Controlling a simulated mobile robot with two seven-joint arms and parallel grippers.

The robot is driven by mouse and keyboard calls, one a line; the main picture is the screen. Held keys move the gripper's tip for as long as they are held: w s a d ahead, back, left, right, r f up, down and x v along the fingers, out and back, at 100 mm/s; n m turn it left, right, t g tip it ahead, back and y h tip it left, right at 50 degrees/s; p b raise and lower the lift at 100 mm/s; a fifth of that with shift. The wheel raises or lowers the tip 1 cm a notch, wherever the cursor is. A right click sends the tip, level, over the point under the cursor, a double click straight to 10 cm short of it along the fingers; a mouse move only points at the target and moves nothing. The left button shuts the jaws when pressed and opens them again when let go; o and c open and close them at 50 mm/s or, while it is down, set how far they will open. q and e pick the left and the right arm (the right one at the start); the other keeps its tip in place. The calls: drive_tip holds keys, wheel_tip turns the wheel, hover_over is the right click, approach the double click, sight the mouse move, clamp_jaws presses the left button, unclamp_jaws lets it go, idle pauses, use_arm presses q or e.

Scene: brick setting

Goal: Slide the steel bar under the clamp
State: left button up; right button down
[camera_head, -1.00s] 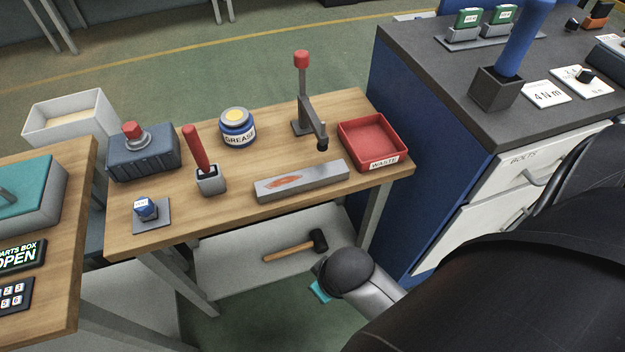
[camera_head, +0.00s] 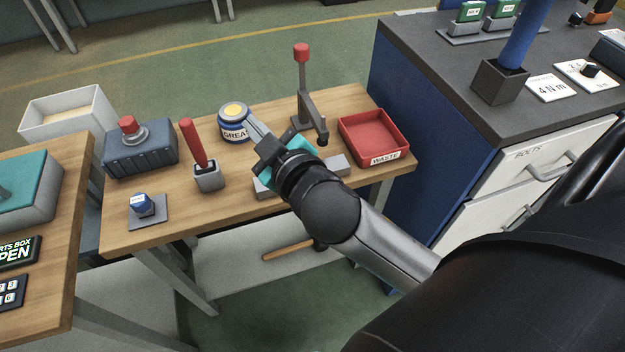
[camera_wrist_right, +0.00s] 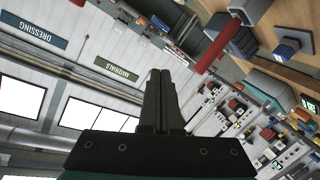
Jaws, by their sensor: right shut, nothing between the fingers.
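The steel bar (camera_head: 336,167) lies on the wooden bench in the head view, its middle hidden behind my right wrist. The clamp (camera_head: 308,110), with a red-knobbed upright lever, stands on the bench just behind the bar, its arm reaching forward and down. My right gripper (camera_head: 251,119) is above the bench, left of the clamp and in front of the grease jar in the picture. It is shut and empty. The right wrist view shows its closed fingers (camera_wrist_right: 159,88). My left gripper is not in view.
The grease jar (camera_head: 233,123) is close behind my right fingertips in the picture. A red waste tray (camera_head: 402,150) stands right of the bar. A red-handled tool in a holder (camera_head: 208,178) and a grey box (camera_head: 140,160) stand left. A hammer (camera_head: 290,249) lies on the lower shelf.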

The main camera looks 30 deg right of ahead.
drive_tip(key=a+r+n+t+y, duration=0.2)
drive_tip(key=a+r+n+y, duration=0.9)
drive_tip(key=r+n+y, duration=0.15)
drive_tip(key=s+a+f+n+g+y, duration=0.5)
drive_tip(key=s+a+f+n+g, duration=0.15)
drive_tip(key=n+g, duration=0.75)
drive_tip(key=d+f+n+g+h, duration=0.3)
drive_tip(key=d+f+n+h, duration=0.2)
drive_tip(key=d+f+h, duration=0.65)
drive_tip(key=d+f+m+g+h, duration=0.1)
drive_tip(key=d+f+h, duration=0.15)
drive_tip(key=d, duration=0.55)
drive_tip(key=d+f+h, duration=0.2)
drive_tip(key=d+h, duration=0.2)
drive_tip(key=d, duration=0.4)
drive_tip(key=shift+y, duration=0.25)
drive_tip(key=shift+w+a+f+b, duration=0.1)
drive_tip(key=shift+w+f+b, duration=0.5)
drive_tip(key=shift+f, duration=0.95)
drive_tip(key=shift+w+a+f+b, duration=0.15)
drive_tip(key=shift+w+f, duration=0.8)
drive_tip(key=shift+f, duration=0.65)
drive_tip(key=shift+w+d+f+b, duration=0.1)
drive_tip(key=shift+w+f+b, duration=0.5)
drive_tip(key=shift+f, duration=0.95)
